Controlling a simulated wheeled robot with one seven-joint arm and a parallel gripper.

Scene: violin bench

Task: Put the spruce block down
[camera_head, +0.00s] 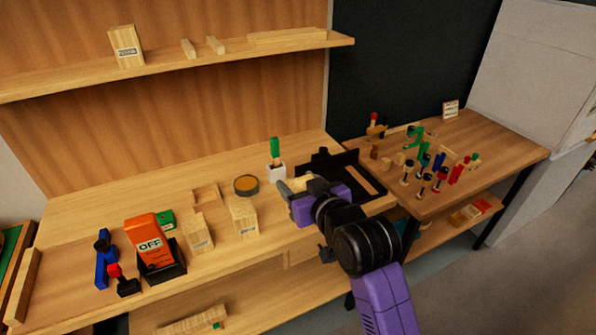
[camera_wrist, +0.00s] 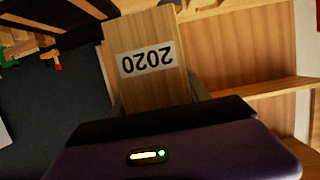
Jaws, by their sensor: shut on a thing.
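My gripper (camera_head: 291,188) is shut on a pale wooden block (camera_wrist: 150,85), which I take to be the spruce block. In the wrist view the block stands out between the fingers, and its white label reads 2020 upside down. In the head view the block is mostly hidden by my purple gripper, and only a pale bit shows at the fingertips. The gripper is over the right part of the long wooden bench (camera_head: 90,225), beside a black tray-like holder (camera_head: 345,165). I cannot tell whether the block touches anything below.
Two labelled wooden blocks (camera_head: 197,234) (camera_head: 243,218) stand at the bench front. Near them are a round tin (camera_head: 246,185), a green-handled tool in a white holder (camera_head: 276,160) and an orange OFF device (camera_head: 149,242). A shelf (camera_head: 200,62) holds another labelled block (camera_head: 127,46).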

